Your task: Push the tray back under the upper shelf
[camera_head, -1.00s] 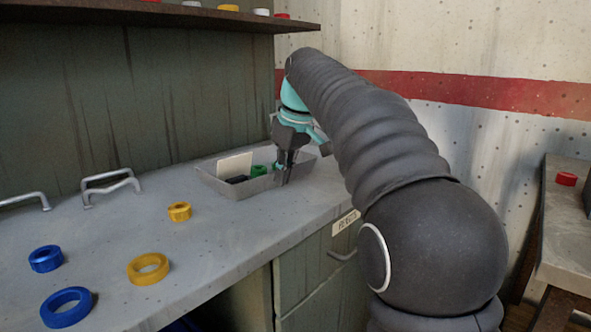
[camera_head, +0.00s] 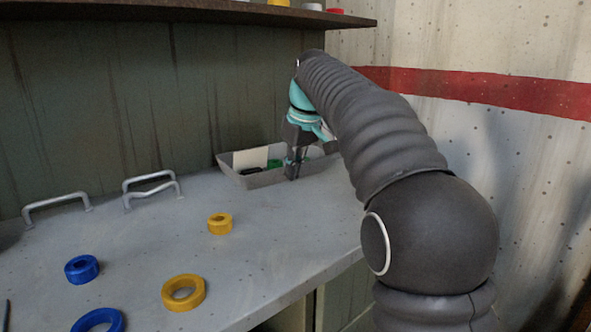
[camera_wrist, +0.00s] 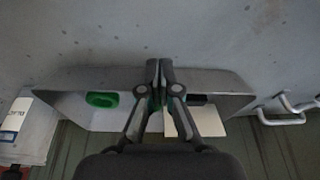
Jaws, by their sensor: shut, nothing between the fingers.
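The grey tray (camera_head: 263,180) stands on the bench top near the back panel, below the upper shelf (camera_head: 190,12). It holds a pale card (camera_head: 250,158), a green item (camera_head: 275,163) and a dark item. My gripper (camera_head: 291,176) is shut and empty, pointing down at the tray's front wall. In the wrist view the shut fingertips (camera_wrist: 158,64) are at the middle of the tray's near wall (camera_wrist: 100,78), with the green item (camera_wrist: 102,100) on one side and the card (camera_wrist: 182,120) on the other. I cannot tell whether the fingers touch the wall.
Metal handles (camera_head: 152,188) stand on the bench left of the tray. A small yellow ring (camera_head: 220,224), a larger yellow ring (camera_head: 183,293) and blue rings (camera_head: 82,269) lie nearer the front. A wall with a red stripe (camera_head: 480,102) is on the right.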

